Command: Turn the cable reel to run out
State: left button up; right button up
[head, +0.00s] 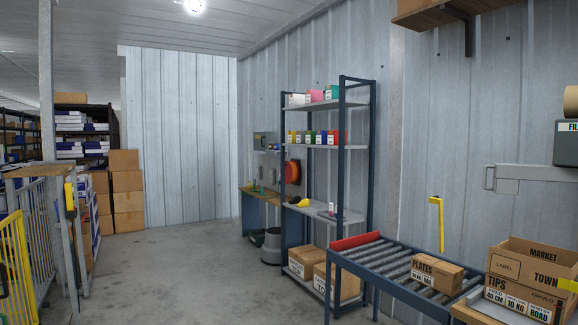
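An orange-red rounded thing (292,171), which looks like the cable reel, hangs on the corrugated wall above the workbench. It is small and far off, seen through the open frame of the shelf rack. I cannot make out its cable or a crank. Neither of my grippers shows in the head view.
A blue-framed shelf rack (342,104) with small boxes stands before the wall. A roller conveyor (385,263) with cartons fills the right foreground. A yellow barrier (18,262) is at left. A bucket (271,247) stands by the bench (259,196). The concrete floor (190,270) between is clear.

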aim_at(291, 172)
jog(key=i+l, duration=0.65)
jog(key=i+l+u, duration=0.1)
jog(key=i+u, duration=0.15)
jog(key=i, duration=0.25)
jog(key=i+l+u, duration=0.2)
jog(key=i, duration=0.3)
jog(key=i+l+u, duration=0.25)
jog(key=i, duration=0.25)
jog(key=i+l+u, duration=0.2)
jog(key=i, duration=2.15)
jog(key=i+z, duration=0.1)
jog(key=i, duration=0.5)
jog(key=i+z, duration=0.15)
jog(key=i, duration=0.45)
jog(key=i+j+z, duration=0.1)
jog(key=i, duration=0.5)
jog(key=i+j+z, duration=0.1)
jog(key=i, duration=0.5)
jog(key=j, duration=0.1)
